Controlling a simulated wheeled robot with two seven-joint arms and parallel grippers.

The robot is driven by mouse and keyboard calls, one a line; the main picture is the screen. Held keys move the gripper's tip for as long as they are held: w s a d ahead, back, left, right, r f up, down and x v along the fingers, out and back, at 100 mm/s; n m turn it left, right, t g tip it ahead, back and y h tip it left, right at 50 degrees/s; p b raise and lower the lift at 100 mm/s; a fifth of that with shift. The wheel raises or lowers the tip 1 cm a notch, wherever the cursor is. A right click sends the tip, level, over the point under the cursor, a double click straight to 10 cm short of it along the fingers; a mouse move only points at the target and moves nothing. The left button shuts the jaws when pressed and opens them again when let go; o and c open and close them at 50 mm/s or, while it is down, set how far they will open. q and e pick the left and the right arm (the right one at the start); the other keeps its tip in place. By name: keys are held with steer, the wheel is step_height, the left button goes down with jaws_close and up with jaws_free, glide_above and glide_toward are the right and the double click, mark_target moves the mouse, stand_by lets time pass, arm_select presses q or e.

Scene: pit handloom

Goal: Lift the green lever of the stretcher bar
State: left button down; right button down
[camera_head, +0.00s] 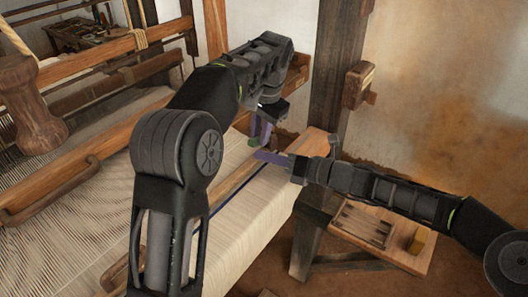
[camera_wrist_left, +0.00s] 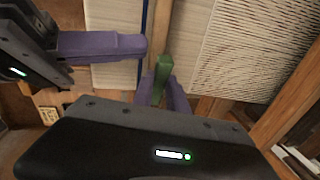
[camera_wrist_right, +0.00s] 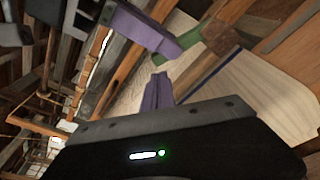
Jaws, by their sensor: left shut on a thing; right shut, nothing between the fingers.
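The green lever (camera_wrist_left: 163,68) stands between the purple fingers of my left gripper (camera_wrist_left: 165,95) in the left wrist view. In the head view my left gripper (camera_head: 262,130) reaches down near the far edge of the woven cloth, and its jaws are shut on the lever. The wooden stretcher bar (camera_head: 232,180) lies across the cloth, partly hidden by my left arm. My right gripper (camera_head: 270,157) is shut and empty, close beside the left one. A green part (camera_wrist_right: 188,52) shows near the left gripper's fingers in the right wrist view.
The cloth (camera_head: 255,205) with a dark blue stripe covers the front of the loom. A thick wooden post (camera_head: 335,75) stands just behind the grippers. A low wooden bench with a tray (camera_head: 365,222) is at the lower right. The two grippers leave little room between them.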

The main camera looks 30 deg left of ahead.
steer(key=shift+w+a+r, duration=0.3)
steer(key=shift+w+a, duration=0.05)
steer(key=shift+a, duration=0.15)
